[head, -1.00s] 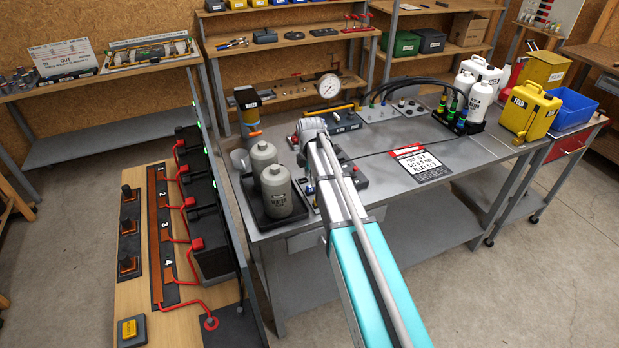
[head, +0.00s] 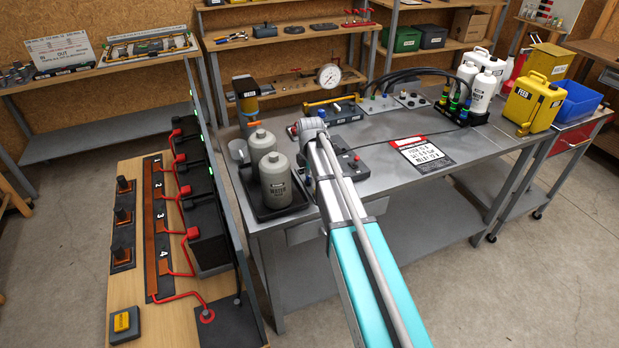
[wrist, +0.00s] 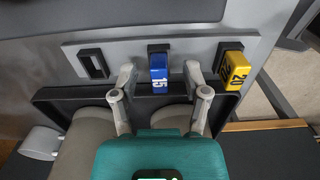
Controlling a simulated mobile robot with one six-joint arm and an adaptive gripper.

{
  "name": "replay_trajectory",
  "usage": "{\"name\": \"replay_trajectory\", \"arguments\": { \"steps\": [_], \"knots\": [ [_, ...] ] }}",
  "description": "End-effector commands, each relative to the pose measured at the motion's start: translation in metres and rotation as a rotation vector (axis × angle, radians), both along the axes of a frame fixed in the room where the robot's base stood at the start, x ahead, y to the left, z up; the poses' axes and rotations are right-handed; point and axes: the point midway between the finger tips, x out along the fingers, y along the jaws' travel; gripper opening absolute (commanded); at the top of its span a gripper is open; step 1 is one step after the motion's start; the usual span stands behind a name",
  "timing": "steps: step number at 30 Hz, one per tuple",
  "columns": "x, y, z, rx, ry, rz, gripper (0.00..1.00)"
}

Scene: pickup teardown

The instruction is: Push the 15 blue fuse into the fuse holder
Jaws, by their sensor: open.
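The blue fuse (wrist: 159,70) marked 15 is in the middle of a light grey panel in the wrist view. Its far end meets a black holder (wrist: 158,47); how deep it sits I cannot tell. My gripper (wrist: 160,76) is open, with one finger on each side of the blue fuse and gaps between. A yellow fuse (wrist: 235,70) marked 20 is in a holder to the right. An empty black holder (wrist: 94,65) is to the left. In the head view my arm hides the gripper and the fuses.
A black tray (wrist: 60,100) lies just below the panel, with grey bottles in it under my gripper. In the head view these water bottles (head: 276,182) stand on the grey workbench (head: 400,195). A red-topped sign (head: 420,152) lies to the right.

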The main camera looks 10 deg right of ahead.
Motion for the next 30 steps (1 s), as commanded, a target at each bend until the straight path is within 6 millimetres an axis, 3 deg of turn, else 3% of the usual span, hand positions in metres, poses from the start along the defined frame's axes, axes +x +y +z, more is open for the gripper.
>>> {"name": "replay_trajectory", "arguments": {
  "steps": [3,12,13,17,18,20,30],
  "knots": [
    [0.0000,-0.0001,0.0001,0.000,0.000,0.000,0.58],
    [0.0000,-0.0002,0.0001,0.000,0.000,0.000,0.02],
    [0.0000,-0.0002,0.0001,0.000,0.000,0.000,0.00],
    [-0.0001,-0.0002,0.0001,0.000,0.000,0.000,0.00],
    [0.0000,-0.0003,0.0001,0.000,0.000,0.000,0.10],
    [0.0001,-0.0003,0.0001,0.000,0.000,0.000,0.00],
    [0.0000,-0.0004,0.0004,0.000,0.000,-0.001,0.00]
  ]
}}
